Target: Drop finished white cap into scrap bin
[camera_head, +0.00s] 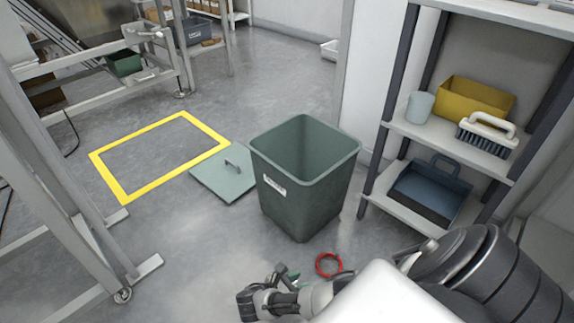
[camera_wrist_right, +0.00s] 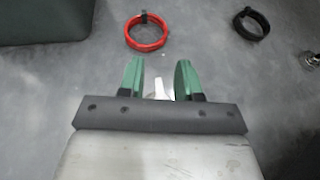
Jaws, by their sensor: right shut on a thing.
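The scrap bin (camera_head: 290,205) is a dark green, open-topped square bin with a white label, standing upright on the floor. Its inside looks empty as far as I can see. My right gripper (camera_head: 287,275) is low in the head view, in front of the bin and apart from it. In the right wrist view, its green fingers (camera_wrist_right: 160,82) are shut on the white cap (camera_wrist_right: 158,88), of which only a small pale part shows between them. The bin's side (camera_wrist_right: 60,18) shows at the upper left there. My left gripper is out of view.
A red ring (camera_head: 328,264) lies on the floor by the bin, with a black ring (camera_wrist_right: 251,23) farther right. The grey-green lid (camera_head: 224,180) lies left of the bin, near a yellow floor outline (camera_head: 122,195). A shelf rack (camera_head: 396,125) stands close on the right.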

